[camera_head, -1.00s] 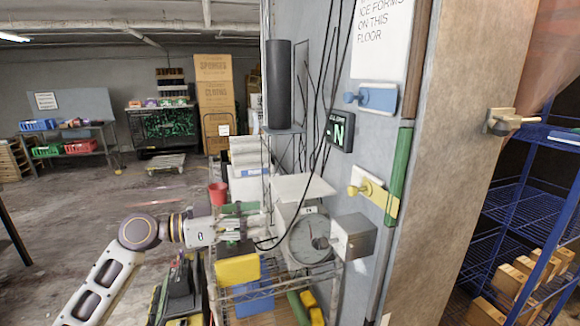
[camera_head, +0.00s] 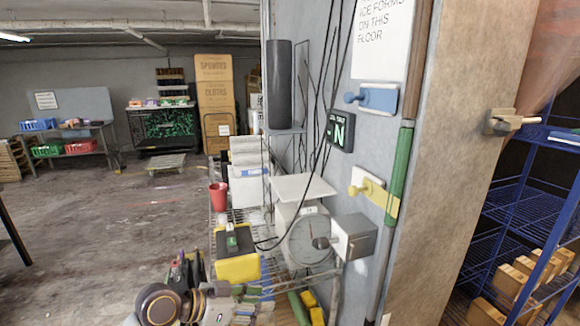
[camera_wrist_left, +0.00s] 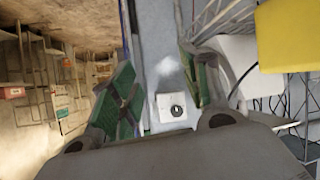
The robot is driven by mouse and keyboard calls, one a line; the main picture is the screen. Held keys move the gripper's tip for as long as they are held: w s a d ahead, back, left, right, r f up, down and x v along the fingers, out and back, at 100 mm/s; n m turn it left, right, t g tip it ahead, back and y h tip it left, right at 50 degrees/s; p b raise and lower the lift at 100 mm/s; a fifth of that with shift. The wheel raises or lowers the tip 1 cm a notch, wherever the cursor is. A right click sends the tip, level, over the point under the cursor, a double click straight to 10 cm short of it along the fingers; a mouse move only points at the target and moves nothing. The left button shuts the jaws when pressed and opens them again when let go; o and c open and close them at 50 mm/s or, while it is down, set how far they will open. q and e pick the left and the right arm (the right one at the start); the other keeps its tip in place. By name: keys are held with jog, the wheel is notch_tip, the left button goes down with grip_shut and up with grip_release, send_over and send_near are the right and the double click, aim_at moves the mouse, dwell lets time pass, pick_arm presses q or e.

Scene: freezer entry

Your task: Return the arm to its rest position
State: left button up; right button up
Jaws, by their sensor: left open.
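My left arm shows at the bottom of the head view, with its dark round joint and the left gripper (camera_head: 252,300) low in front of the wire cart. In the left wrist view the left gripper (camera_wrist_left: 157,88) has its two green-padded fingers spread wide, with nothing between them. Beyond the gap are a grey surface and a small white plate with a dark round centre (camera_wrist_left: 177,109). The fingertips are small and partly cluttered by the cart in the head view. My right gripper is in neither view.
The wire cart holds a yellow-and-black box (camera_head: 238,268), a red cup (camera_head: 218,196) and a dial scale (camera_head: 310,241). The grey wall panel carries a blue handle (camera_head: 378,98) and a yellow handle (camera_head: 372,190). Blue shelving (camera_head: 520,205) stands at right. Open floor (camera_head: 100,220) lies at left.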

pick_arm(q)
jog(key=s+a+f+n+g+y, duration=0.1)
jog(key=s+a+f+n+y, duration=0.35)
jog(key=s+a+f, duration=0.35)
jog(key=s+a+f+n+g+y, duration=0.1)
jog(key=s+a+f+n+y, duration=0.4)
jog(key=s+f, duration=0.5)
notch_tip(320, 180, down, 34)
jog(key=s+a+r+m+g, duration=0.1)
jog(key=s+m+g, duration=0.1)
jog(key=s, duration=0.1)
jog(key=s+a+f, duration=0.2)
jog(key=s+f, duration=0.7)
jog(key=s, duration=0.1)
jog(key=s+a+f+g+y, duration=0.1)
jog(key=s+a+f, duration=0.1)
jog(key=s+f, duration=0.8)
jog(key=shift+s+a+f, duration=0.2)
jog(key=shift+s+a, duration=0.15)
jog(key=shift+s, duration=0.35)
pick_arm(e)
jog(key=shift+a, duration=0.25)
